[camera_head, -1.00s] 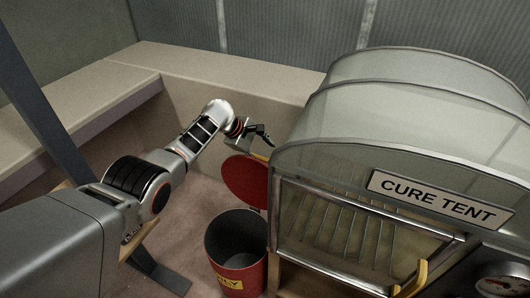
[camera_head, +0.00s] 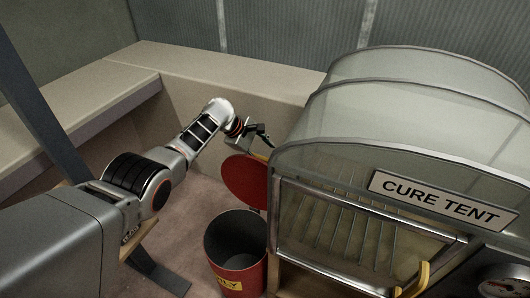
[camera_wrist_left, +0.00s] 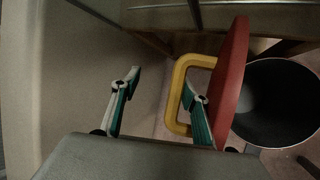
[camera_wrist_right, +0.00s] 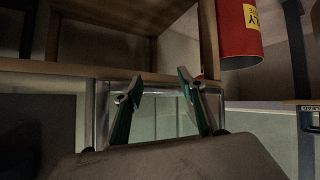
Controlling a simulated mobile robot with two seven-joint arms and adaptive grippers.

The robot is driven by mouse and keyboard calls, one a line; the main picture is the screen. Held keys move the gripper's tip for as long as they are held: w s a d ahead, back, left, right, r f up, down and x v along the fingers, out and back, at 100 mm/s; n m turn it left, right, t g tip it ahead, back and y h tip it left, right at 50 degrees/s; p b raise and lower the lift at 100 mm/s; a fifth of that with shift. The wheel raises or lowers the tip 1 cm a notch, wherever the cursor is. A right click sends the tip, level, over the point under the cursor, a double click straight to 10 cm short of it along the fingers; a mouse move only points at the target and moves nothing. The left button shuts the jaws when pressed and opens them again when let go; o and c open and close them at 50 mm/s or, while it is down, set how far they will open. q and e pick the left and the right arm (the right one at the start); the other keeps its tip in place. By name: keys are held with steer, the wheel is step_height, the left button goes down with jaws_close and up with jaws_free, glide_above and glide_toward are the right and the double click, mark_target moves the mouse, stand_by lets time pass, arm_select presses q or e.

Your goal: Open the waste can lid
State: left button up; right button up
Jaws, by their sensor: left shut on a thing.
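The red waste can (camera_head: 259,272) stands on the floor left of the cure tent, and its dark inside shows. Its red lid (camera_head: 243,180) is raised, standing steeply at the back of the rim. In the left wrist view the lid (camera_wrist_left: 231,80) is seen nearly edge-on, with its yellow handle (camera_wrist_left: 177,95) on the outer face.
The cure tent (camera_head: 400,110) stands close to the can's right side, with a yellow handle (camera_head: 413,280) on its front. A beige bench (camera_head: 130,78) runs along the back and left walls. A dark post (camera_head: 45,100) stands at the left.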

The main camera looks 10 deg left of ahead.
arm_select(q)
steer(key=shift+s+f, duration=0.3)
steer(key=shift+f, duration=0.5)
steer(key=shift+s+f, duration=0.25)
steer(key=shift+f, duration=0.55)
steer(key=shift+c, duration=0.2)
arm_select(e)
steer(key=shift+s+d+f, duration=0.1)
steer(key=shift+s+f, duration=0.05)
steer(key=shift+f, duration=0.25)
arm_select(q)
steer(key=o, duration=0.7)
steer(key=shift+w+f, duration=0.2)
steer(key=shift+c, duration=1.2)
steer(key=shift+w+r, duration=0.1)
steer(key=shift+r, duration=0.25)
arm_select(e)
steer(key=shift+w+r, duration=0.2)
steer(key=shift+w, duration=0.1)
